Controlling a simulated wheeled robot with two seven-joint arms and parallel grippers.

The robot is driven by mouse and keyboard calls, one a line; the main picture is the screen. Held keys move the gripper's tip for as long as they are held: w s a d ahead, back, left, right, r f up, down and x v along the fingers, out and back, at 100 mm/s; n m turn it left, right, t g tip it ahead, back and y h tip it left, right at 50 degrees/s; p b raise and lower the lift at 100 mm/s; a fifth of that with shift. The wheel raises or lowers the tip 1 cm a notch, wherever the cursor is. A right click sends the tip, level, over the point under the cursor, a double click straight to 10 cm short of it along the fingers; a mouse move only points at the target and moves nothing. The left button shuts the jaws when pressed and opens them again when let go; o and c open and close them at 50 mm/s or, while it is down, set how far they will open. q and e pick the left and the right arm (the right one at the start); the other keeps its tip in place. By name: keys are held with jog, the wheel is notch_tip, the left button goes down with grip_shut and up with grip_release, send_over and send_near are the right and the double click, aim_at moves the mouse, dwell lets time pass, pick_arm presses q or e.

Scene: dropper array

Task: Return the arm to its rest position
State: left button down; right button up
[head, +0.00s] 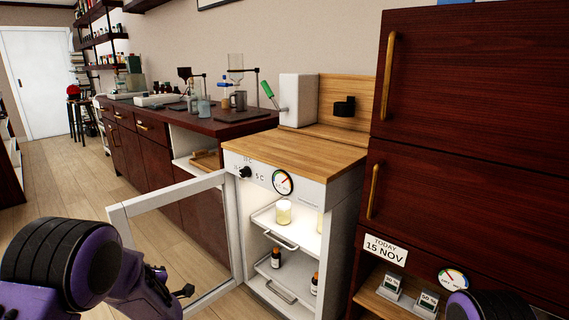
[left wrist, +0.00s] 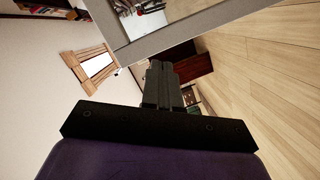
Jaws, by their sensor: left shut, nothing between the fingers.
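My left arm comes in from the lower left in the head view, in front of the open glass door of a small white cabinet. My left gripper (head: 184,291) is small and dark there, low beside the door frame. In the left wrist view my left gripper (left wrist: 158,72) has its dark fingers together with nothing between them. A part of my right arm shows at the bottom right edge of the head view; its gripper is out of view.
The white cabinet (head: 338,225) stands open, with jars and bottles on its shelves. Its door (head: 118,215) swings out toward the left arm; its frame also crosses the left wrist view (left wrist: 190,30). A dark wood cupboard (head: 470,95) stands right. Wood floor (head: 60,180) is clear at left.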

pick_arm(q)
jog(key=s+d+f+m+g+h, duration=0.2)
jog(key=s+d+f+m+h, duration=0.2)
jog(key=s+f+m, duration=0.55)
jog(key=s+d+f+m+g+h, duration=0.15)
jog(key=s+f, duration=0.35)
jog(key=s, duration=0.5)
jog(key=s+d+f+m+g+h, duration=0.1)
jog(key=s+d+f+g, duration=0.3)
jog(key=s, duration=0.6)
jog(key=s+d+f+m+g+h, duration=0.1)
jog(key=s+d+f+g, duration=0.1)
jog(key=s+f, duration=0.6)
notch_tip(320, 180, up, 19)
jog(key=s+p, duration=0.2)
jog(key=p, duration=1.5)
jog(key=shift+s+a, duration=0.15)
jog(key=shift+a, duration=0.05)
